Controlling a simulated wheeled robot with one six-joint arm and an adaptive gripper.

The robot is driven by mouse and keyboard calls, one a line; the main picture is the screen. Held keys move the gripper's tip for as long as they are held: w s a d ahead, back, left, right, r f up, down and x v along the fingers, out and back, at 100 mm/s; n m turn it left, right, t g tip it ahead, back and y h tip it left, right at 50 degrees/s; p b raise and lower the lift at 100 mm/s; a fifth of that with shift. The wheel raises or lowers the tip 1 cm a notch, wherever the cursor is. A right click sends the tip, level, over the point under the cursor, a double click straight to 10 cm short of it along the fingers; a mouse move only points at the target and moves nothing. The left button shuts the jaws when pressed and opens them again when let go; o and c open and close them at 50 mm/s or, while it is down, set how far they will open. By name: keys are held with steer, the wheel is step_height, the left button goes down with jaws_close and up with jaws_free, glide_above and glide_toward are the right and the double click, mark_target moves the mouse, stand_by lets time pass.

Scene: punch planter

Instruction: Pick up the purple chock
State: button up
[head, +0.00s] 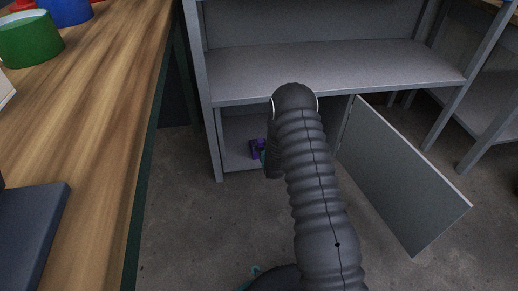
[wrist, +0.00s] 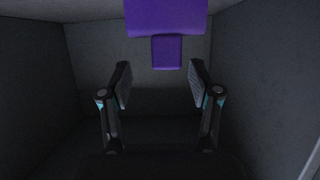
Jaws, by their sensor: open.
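The purple chock (wrist: 166,18) shows at the top of the wrist view, cut off by the frame edge, with a narrower block part below its wide part. The chock is not between the fingers. How far apart they are in depth I cannot tell. In the head view my gripper is mostly hidden behind my arm.
The grey cabinet (head: 330,68) has a shelf above the lower compartment. Its door (head: 400,175) stands open to the right. Dark compartment walls (wrist: 265,80) surround my gripper. A wooden table (head: 90,110) with a green container (head: 30,40) stands at left. Bare floor (head: 190,220) lies between.

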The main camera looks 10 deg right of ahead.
mark_target(261, 142)
steer(key=shift+a+b+x, duration=0.2)
steer(key=shift+x, duration=1.15)
steer(key=shift+a+b+x, duration=0.15)
steer(key=shift+b+x, duration=0.05)
steer(key=shift+x, duration=1.1)
steer(key=shift+r, duration=0.1)
steer(key=shift+w, duration=0.1)
jaws_close()
